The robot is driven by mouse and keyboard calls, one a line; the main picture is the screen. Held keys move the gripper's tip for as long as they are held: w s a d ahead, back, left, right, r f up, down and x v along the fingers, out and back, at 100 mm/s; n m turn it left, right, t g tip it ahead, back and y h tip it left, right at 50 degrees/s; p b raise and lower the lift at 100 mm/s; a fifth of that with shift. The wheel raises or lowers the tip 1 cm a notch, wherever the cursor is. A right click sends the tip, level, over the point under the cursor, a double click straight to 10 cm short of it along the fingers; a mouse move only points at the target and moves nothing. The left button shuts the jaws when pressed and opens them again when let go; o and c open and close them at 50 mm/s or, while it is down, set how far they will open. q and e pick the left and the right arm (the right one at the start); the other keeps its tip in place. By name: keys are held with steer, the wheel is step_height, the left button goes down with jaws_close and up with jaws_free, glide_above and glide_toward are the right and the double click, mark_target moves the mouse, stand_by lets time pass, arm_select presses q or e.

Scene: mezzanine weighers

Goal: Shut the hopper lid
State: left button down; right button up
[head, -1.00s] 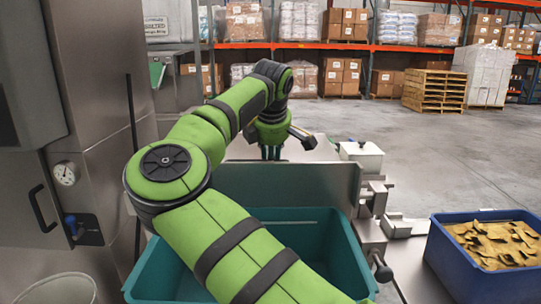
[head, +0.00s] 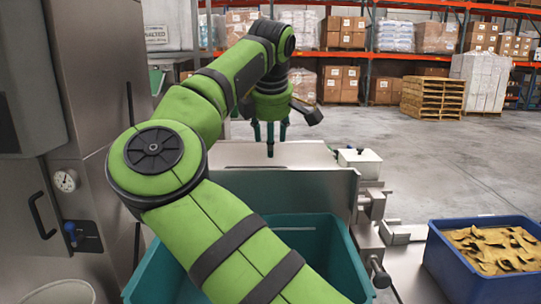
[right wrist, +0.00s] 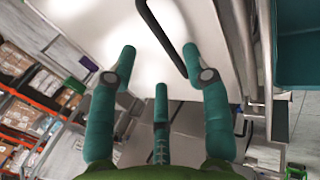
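A flat grey metal plate with a thin dark bar on it (head: 312,155), which looks like the hopper lid, lies behind an upright metal panel (head: 300,190) in the head view. I cannot tell whether it is fully shut. In the right wrist view the pale plate (right wrist: 92,18) fills the upper middle, with the dark bar handle (right wrist: 160,35) crossing it. My right gripper (head: 270,140) is above the plate, its fingers pointing down. In the right wrist view its three fingers (right wrist: 160,62) are spread and empty, near the handle but not around it. My left gripper is not in view.
A teal bin (head: 310,245) stands in front of the panel. A blue bin (head: 480,280) of brown pieces is at right. A small white lidded box (head: 360,162) sits right of the plate. A steel cabinet (head: 95,130) stands at left. Pallet racks are far behind.

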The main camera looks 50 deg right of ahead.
steer(key=shift+v, duration=1)
steer(key=shift+w+d, duration=0.2)
